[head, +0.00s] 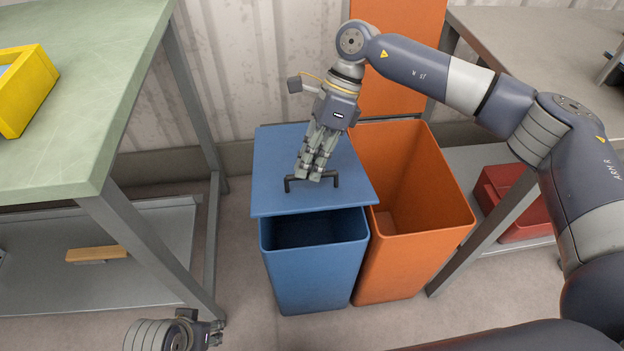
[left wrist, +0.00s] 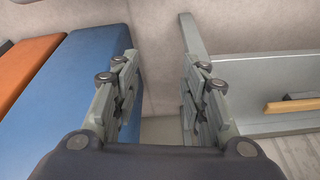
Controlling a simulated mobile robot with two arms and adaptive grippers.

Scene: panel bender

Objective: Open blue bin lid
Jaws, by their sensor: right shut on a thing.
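The blue bin (head: 315,270) stands on the floor with part of its dark inside showing at the front. Its blue lid (head: 275,158) is raised above the rim at the front, leaving a gap. A black bar handle (head: 288,184) sits near the lid's front edge. My right gripper (head: 315,174) comes from above and is shut on the handle. My left gripper (head: 216,334) is low at the bottom of the head view; in the left wrist view (left wrist: 160,78) its fingers are apart with nothing between them. The blue bin's side (left wrist: 85,85) shows there too.
An orange bin (head: 425,235) stands open to the right of the blue one, its lid (head: 395,85) upright behind. A green-topped table (head: 95,90) with a lower shelf (head: 60,270) is at left. A red box (head: 515,200) is on a shelf at right.

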